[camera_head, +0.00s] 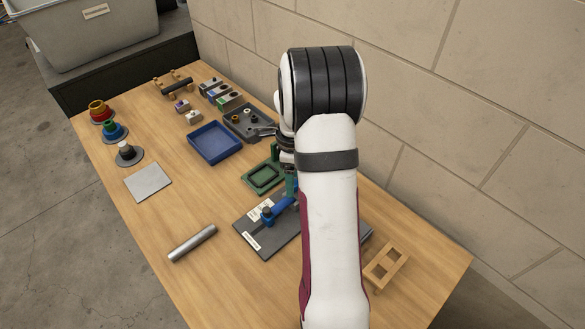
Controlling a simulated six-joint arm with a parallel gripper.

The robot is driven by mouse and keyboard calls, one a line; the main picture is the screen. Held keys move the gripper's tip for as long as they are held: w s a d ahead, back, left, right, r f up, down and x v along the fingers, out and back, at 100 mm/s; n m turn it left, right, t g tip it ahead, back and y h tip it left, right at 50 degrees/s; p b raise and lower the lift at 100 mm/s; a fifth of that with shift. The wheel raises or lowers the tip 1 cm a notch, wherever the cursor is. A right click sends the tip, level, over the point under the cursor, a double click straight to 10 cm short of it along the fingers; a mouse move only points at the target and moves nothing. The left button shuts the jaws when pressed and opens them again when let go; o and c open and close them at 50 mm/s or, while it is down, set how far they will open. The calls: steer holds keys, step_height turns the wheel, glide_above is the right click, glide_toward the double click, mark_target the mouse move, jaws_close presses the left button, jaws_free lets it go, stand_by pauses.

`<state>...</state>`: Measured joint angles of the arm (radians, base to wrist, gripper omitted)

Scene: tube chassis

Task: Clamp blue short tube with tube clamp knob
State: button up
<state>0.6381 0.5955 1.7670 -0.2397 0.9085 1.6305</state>
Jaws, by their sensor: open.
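A dark grey plate with white labels (247,229) lies near the middle of the table. On it is a blue part (281,208), elongated, with a rounded blue end (267,215) at its left. I cannot tell which of this is the short tube and which the clamp knob. My arm covers the plate's right side. Whether anything lies between the fingers is too small to see.
A green frame (262,178) sits behind the plate, near a blue tray (213,143). A silver tube (192,243) lies at front left; a wooden holder (386,267) is at right. Coloured ring stacks (113,130) line the left edge. A block wall (470,110) bounds the table's right.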

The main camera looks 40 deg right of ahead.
step_height(320, 180, up, 16)
steer(key=shift+f, duration=0.25)
steer(key=s+a+r+n, duration=0.2)
steer(key=s+a+n, duration=0.2)
steer(key=a+n, duration=0.7)
steer(key=s+a+f+n+y, duration=0.1)
steer(key=s+a+f+n, duration=0.1)
steer(key=s+a+n, duration=0.4)
steer(key=s+a+f+n, duration=0.2)
steer(key=s+a+n, duration=0.4)
steer(key=s+a, duration=0.4)
steer(key=shift+a+f+y, duration=0.25)
steer(key=shift+a+y, duration=0.15)
steer(key=shift+a, duration=0.1)
